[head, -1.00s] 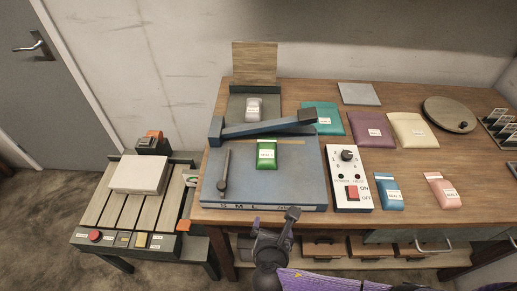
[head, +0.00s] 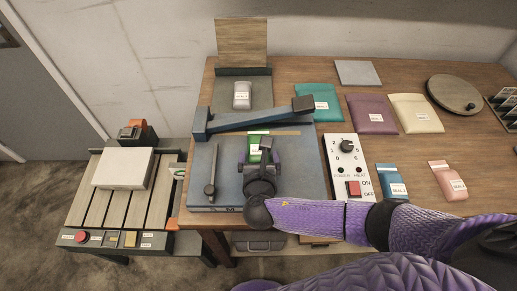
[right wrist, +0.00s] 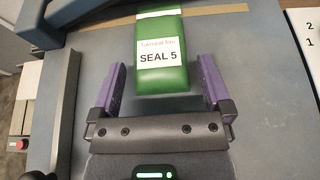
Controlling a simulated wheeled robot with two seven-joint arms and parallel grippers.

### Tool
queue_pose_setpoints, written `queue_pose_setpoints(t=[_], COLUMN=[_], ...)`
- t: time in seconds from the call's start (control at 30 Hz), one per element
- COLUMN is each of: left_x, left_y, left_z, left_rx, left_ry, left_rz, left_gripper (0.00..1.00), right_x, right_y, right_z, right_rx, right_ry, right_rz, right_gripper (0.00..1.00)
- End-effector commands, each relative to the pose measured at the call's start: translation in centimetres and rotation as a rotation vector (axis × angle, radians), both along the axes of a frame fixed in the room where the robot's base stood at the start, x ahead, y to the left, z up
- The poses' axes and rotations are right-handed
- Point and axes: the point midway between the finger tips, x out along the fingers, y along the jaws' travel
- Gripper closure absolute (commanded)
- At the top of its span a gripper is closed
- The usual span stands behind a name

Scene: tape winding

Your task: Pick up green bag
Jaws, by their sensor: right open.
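The green bag (right wrist: 161,72), with a white label reading "SEAL 5", lies on the blue-grey sealer plate (head: 304,180). In the head view the green bag (head: 254,146) is partly hidden by my right gripper (head: 258,158). In the right wrist view my right gripper (right wrist: 162,85) is open, with its purple fingers apart on either side of the bag's near end. Nothing is held. I cannot tell how high the fingers are above the plate. My left gripper is not in view.
The sealer's long arm (head: 250,119) crosses behind the bag, and a small lever (head: 211,172) stands left. A control box (head: 348,163) is at the right. Teal (head: 318,103), purple (head: 371,114), cream (head: 415,113), blue (head: 391,181) and pink (head: 447,181) bags lie further right.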

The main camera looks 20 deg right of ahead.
Motion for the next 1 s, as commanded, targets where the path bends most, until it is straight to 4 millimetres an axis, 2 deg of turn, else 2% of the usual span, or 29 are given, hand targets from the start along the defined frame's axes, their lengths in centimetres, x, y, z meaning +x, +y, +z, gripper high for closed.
queue_pose_setpoints(t=[0.03, 0.1, 0.33, 0.6, 0.7, 1.0], left_x=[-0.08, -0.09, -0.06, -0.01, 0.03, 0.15], left_y=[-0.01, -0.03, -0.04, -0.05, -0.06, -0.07], left_z=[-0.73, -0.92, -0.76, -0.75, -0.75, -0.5], left_rx=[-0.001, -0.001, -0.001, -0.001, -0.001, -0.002], left_ry=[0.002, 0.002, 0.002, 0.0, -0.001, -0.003], left_rz=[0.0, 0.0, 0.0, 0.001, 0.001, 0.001], left_gripper=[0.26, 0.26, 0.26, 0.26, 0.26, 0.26], right_x=[0.77, 1.45, 1.64, 1.62, 1.61, 1.72], right_y=[-0.19, -0.35, -0.43, -0.43, -0.43, -0.6], right_z=[-0.69, -0.88, -0.74, -0.74, -0.73, -0.48], right_rx=[-0.001, 0.001, 0.001, 0.001, 0.001, 0.0], right_ry=[-0.001, 0.001, 0.002, 0.002, 0.002, 0.001], right_rz=[0.0, 0.001, 0.001, 0.001, 0.001, 0.0], right_gripper=[0.0, 0.0, 0.0, 0.57, 0.75, 0.75])
